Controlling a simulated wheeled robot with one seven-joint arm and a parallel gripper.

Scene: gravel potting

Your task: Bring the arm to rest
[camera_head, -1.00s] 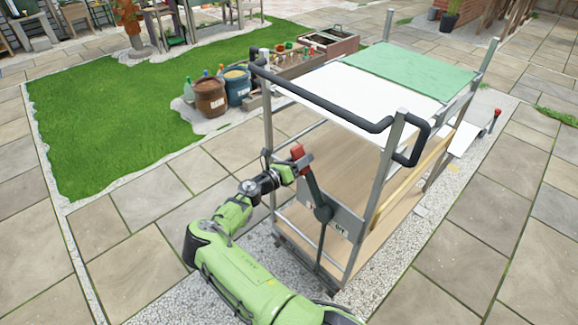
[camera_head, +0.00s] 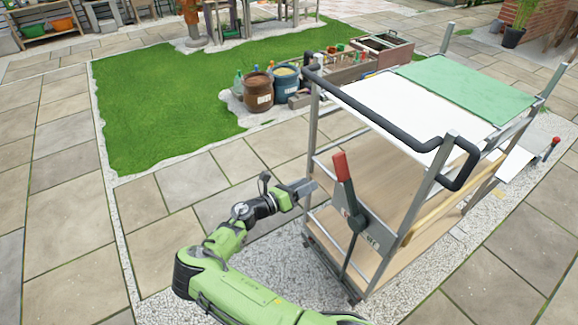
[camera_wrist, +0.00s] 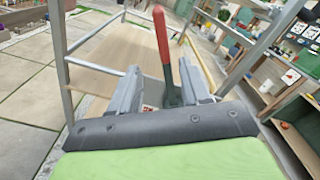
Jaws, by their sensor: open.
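My gripper (camera_head: 303,188) is open and empty, just left of the cart's lever in the head view. In the wrist view my gripper (camera_wrist: 160,88) has its two fingers apart, with the lever beyond them. The lever (camera_head: 344,180) has a red grip and a dark shaft and stands nearly upright on the near end of the cart. Its red grip also shows in the wrist view (camera_wrist: 161,35). My arm stretches from the bottom of the head view towards the cart. Whether a fingertip touches the lever is hard to tell, but a gap seems to show.
The metal-framed cart has a white panel (camera_head: 395,110), a green panel (camera_head: 460,85), a black handle (camera_head: 395,125) and wooden shelves (camera_head: 380,190). A brown barrel (camera_head: 258,93) and blue barrel (camera_head: 285,82) stand behind by the lawn (camera_head: 170,105). The paving to the left is clear.

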